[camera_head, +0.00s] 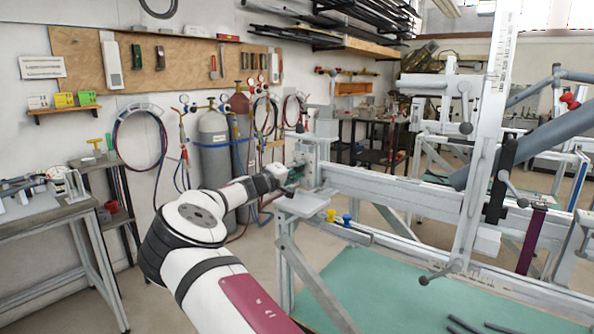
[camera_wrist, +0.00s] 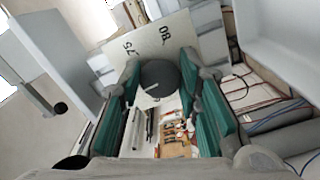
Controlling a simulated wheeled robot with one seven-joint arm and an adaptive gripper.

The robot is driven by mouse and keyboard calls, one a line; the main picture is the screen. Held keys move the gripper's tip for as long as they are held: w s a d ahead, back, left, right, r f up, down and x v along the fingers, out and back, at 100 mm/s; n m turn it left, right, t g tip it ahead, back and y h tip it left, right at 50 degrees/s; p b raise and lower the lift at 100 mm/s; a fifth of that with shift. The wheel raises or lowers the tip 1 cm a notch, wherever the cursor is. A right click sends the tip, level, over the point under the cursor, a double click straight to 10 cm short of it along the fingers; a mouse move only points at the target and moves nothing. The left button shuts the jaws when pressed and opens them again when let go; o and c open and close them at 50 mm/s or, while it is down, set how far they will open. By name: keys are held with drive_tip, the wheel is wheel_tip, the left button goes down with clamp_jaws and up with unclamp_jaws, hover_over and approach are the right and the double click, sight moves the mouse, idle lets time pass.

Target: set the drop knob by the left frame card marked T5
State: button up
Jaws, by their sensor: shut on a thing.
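My gripper (camera_head: 290,180) is at the left end of the frame jig's long grey beam (camera_head: 385,187). In the wrist view its green-padded fingers (camera_wrist: 160,90) are closed on the sides of a dark round knob (camera_wrist: 160,74). Behind the knob is a pale scale plate (camera_wrist: 178,37) with black numbers, seen upside down. In the head view the knob is hidden by my gripper and the jig end. White, yellow (camera_head: 64,99) and green (camera_head: 87,98) cards stand on a small wall shelf (camera_head: 62,110); their writing is too small to read.
The jig's upright scale post (camera_head: 484,150) with dark levers stands to the right. Blue and yellow knobs (camera_head: 347,219) sit on the lower rail. Gas cylinders (camera_head: 213,150) and hoses stand behind my gripper. A workbench (camera_head: 45,213) is at left. A green mat (camera_head: 385,290) lies below the jig.

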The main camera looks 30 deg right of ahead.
drive_tip(key=n+p, duration=0.1)
drive_tip(key=n, duration=0.5)
drive_tip(key=shift+r, duration=0.15)
drive_tip(key=n+p, duration=0.2)
drive_tip(key=n, duration=0.9)
drive_tip(key=shift+w+a+r, duration=0.1)
drive_tip(key=n, duration=0.5)
drive_tip(key=shift+w+p, duration=0.1)
drive_tip(key=shift+p, duration=0.2)
drive_tip(key=shift+n, duration=0.4)
drive_tip(key=o, duration=1.1)
drive_tip(key=shift+a, duration=0.1)
